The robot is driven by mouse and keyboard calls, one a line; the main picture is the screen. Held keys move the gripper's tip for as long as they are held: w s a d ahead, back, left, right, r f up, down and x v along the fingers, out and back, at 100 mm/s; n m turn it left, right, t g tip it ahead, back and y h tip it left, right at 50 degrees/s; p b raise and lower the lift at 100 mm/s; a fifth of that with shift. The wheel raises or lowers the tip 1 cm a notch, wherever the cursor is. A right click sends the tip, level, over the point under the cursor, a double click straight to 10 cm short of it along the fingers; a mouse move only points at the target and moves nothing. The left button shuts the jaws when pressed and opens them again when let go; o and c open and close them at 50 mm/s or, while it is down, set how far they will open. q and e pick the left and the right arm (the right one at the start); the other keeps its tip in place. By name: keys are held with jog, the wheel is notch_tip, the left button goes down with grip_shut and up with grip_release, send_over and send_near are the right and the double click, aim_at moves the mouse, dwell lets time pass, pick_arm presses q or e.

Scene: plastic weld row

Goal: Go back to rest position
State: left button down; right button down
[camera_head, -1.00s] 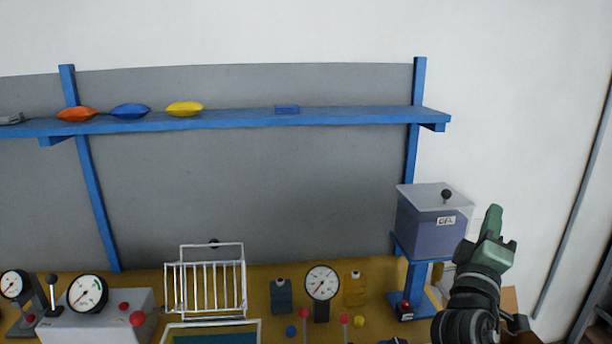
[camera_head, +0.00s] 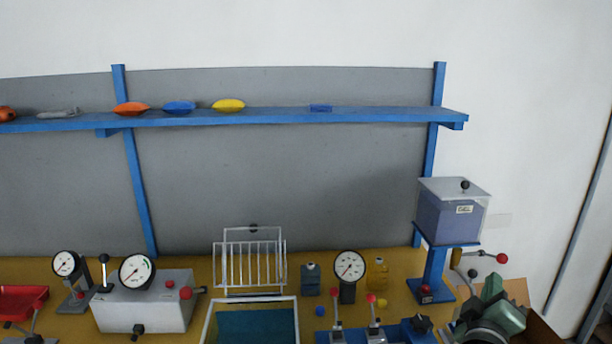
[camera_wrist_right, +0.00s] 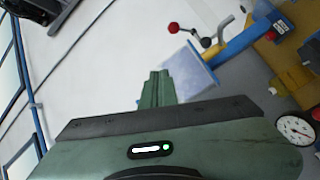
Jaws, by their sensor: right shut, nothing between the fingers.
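My right gripper (camera_head: 500,296) shows as a green, blocky shape at the lower right of the head view, low beside the blue stand and in front of a cardboard box. It is shut and empty. In the right wrist view its green fingers (camera_wrist_right: 158,88) are together against a pale background, with no object between them. My left gripper does not show in any view.
A clear lidded bin (camera_head: 452,212) stands on a blue stand (camera_head: 434,275) left of the right gripper. A red-knobbed lever (camera_head: 484,256) is just above the gripper. A cardboard box (camera_head: 540,325) is close by. A blue shelf (camera_head: 270,116) carries colored pouches.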

jog(key=s+a+f+m+g+y, duration=0.1)
jog(key=s+a+f+g+y, duration=0.2)
jog(key=s+f, duration=0.6)
jog(key=s+a+f+m+g+y, duration=0.1)
jog(key=s+a+f+g+y, duration=0.25)
jog(key=f, duration=0.85)
jog(key=s+a+f+m+g+y, duration=0.1)
jog(key=s+a+f+g+y, duration=0.2)
jog(key=s, duration=0.6)
jog(key=s+a+f+g+y, duration=0.1)
jog(key=s+a+f+g, duration=0.3)
jog(key=s, duration=0.5)
notch_tip(320, 180, down, 26)
jog(key=a, duration=0.1)
jog(key=s+d+f, duration=0.2)
jog(key=s+f, duration=1.5)
jog(key=shift+s+d+f+g, duration=0.35)
jog(key=shift+g, duration=0.1)
jog(key=shift+h, duration=0.25)
